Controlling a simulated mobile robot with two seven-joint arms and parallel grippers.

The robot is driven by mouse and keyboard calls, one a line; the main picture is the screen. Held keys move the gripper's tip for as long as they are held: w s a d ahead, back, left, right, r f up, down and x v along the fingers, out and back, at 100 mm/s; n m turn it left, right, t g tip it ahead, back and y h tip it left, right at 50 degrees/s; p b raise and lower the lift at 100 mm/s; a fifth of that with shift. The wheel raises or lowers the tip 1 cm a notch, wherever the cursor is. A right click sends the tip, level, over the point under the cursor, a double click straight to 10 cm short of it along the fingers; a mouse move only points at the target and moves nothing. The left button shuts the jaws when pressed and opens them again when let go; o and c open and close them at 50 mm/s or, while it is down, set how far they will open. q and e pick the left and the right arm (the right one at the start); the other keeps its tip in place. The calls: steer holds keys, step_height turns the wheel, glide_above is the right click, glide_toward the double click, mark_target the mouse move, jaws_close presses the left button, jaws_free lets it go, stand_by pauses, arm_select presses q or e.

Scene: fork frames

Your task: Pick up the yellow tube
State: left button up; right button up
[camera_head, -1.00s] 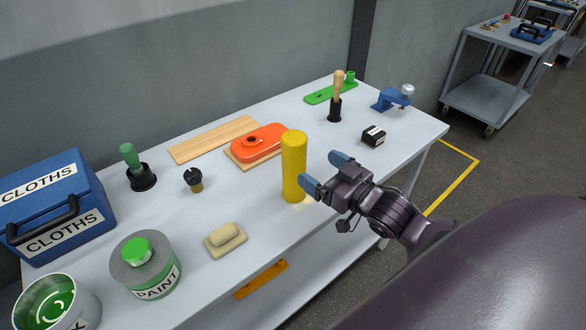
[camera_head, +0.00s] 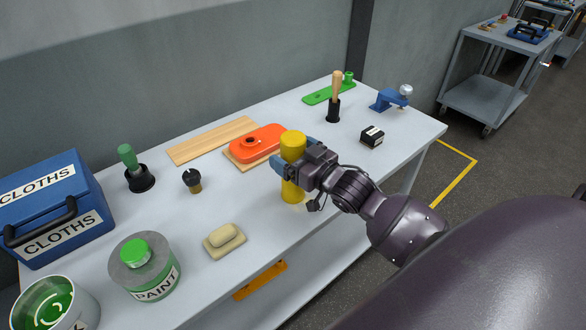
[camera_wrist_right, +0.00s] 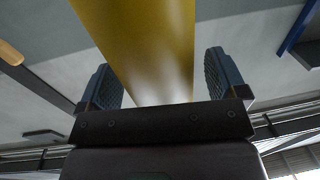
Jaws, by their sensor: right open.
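The yellow tube (camera_head: 293,146) stands upright on the workbench (camera_head: 205,210), near its front edge. My right gripper (camera_head: 294,153) is around the tube's upper half, with one blue finger on each side. It is open. In the right wrist view the yellow tube (camera_wrist_right: 145,45) rises between the two finger pads of my right gripper (camera_wrist_right: 163,80), with a gap visible on each side. Part of the tube is hidden behind the fingers in the head view. My left gripper is not in view.
An orange lidded piece (camera_head: 258,142) lies on a wooden board just behind the tube. A soap-like block (camera_head: 224,237) is to the front left. A small black box (camera_head: 371,137) is to the right. A paint jar (camera_head: 147,272) and blue cloths box (camera_head: 50,205) stand at left.

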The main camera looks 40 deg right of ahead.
steer(key=shift+c, duration=0.3)
steer(key=c, duration=1.1)
